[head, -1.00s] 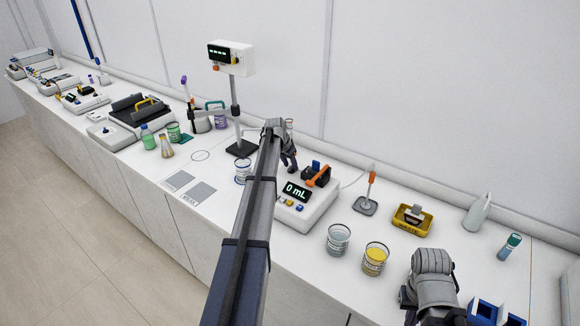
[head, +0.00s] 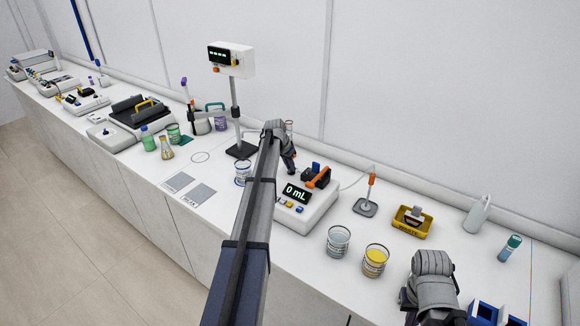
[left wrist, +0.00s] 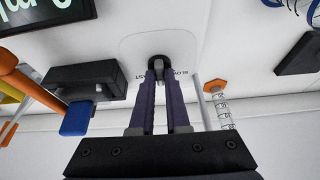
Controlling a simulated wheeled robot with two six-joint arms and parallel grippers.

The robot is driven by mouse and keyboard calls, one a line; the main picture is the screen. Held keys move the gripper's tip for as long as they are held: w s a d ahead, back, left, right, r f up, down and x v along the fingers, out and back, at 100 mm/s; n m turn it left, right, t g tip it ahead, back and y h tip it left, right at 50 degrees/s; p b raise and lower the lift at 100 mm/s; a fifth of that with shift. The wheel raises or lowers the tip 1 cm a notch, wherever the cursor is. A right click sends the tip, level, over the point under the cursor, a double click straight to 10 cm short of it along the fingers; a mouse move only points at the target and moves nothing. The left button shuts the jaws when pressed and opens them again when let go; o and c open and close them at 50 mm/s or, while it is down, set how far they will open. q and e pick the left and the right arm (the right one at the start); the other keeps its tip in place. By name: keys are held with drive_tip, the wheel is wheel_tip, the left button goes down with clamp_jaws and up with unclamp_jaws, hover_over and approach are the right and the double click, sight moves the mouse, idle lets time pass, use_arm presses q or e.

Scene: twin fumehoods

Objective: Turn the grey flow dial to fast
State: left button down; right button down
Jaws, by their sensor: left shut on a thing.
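The grey flow dial (left wrist: 158,64) sits on a pale rounded plate of the white pump unit, between printed words that read SLOW and partly FAST. My left gripper (left wrist: 158,78) is shut on the dial, its two dark fingers on either side of it. In the head view the left gripper (head: 291,168) reaches down behind the pump unit's 0 mL display (head: 298,193), and the dial is hidden there. Which mark the dial points to cannot be told. My right arm's wrist (head: 433,277) is at the lower right; its fingertips cannot be made out.
Beside the dial are a black block with a blue lever (left wrist: 77,118) and an orange-capped part with a spring-like coil (left wrist: 215,87). Beakers of clear (head: 338,241) and yellow liquid (head: 375,260) stand at the front. A yellow waste tray (head: 411,226) lies to the right.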

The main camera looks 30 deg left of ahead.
use_arm(q)
drive_tip(key=m, duration=0.1)
drive_tip(key=m+h, duration=0.1)
drive_tip(key=m, duration=0.1)
drive_tip(key=m+h, duration=0.1)
drive_tip(key=m, duration=0.1)
drive_tip(key=shift+w+a+g, duration=0.15)
drive_tip(key=shift+a+g, duration=0.1)
drive_tip(key=shift+g, duration=0.05)
drive_tip(key=shift+a+m+g+h, duration=0.1)
drive_tip(key=shift+m+g+h, duration=0.25)
drive_tip(key=shift+m, duration=0.75)
drive_tip(key=shift+m+g+h, duration=0.25)
drive_tip(key=shift+m+g, duration=0.1)
drive_tip(key=shift+m, duration=0.75)
drive_tip(key=c, duration=0.9)
unclamp_jaws()
